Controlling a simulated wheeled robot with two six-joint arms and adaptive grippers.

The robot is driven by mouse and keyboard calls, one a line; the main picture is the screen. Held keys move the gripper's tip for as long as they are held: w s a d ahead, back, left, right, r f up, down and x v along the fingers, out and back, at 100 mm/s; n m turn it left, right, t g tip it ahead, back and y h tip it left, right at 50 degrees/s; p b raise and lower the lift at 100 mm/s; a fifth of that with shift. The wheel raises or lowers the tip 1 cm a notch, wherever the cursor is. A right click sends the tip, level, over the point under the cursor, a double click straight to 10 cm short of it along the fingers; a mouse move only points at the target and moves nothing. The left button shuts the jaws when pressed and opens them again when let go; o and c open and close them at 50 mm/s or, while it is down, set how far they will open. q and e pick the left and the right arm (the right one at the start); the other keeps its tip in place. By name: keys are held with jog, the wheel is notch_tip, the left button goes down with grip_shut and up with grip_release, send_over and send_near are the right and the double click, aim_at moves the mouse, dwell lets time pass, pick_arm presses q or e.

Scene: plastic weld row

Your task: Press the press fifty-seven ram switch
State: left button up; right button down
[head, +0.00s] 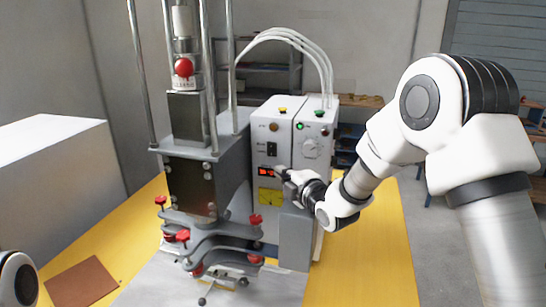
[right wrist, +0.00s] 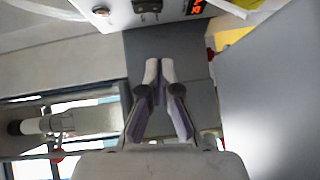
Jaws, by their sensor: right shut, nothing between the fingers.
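The press (head: 186,187) stands on the table with a white control box (head: 268,142) on its right side. A black switch (head: 271,148) sits on the box's front above a red display (head: 266,171). No label naming the ram switch is legible. My right gripper (head: 280,173) is shut and empty, just in front of the box near the display. In the right wrist view its fingertips (right wrist: 158,66) point toward the box, apart from the black switch (right wrist: 147,10) at the top edge. My left gripper is out of view.
A second white unit (head: 313,140) with a green lamp adjoins the box on the right. Red-knobbed clamps (head: 215,235) stick out at the press's front. A brown square (head: 81,282) lies on the yellow table (head: 365,265). A large white block (head: 55,185) stands left.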

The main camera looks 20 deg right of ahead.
jog(key=p, duration=0.3)
send_near(268, 155)
jog(key=w+a, duration=0.3)
jog(key=a, duration=0.1)
jog(key=w+d+p, duration=0.1)
jog(key=w+d, duration=0.1)
jog(key=w, duration=0.1)
jog(key=shift+w+d+f+p, duration=0.1)
jog(key=shift+d+f+p, duration=0.25)
jog(key=shift+d, duration=0.05)
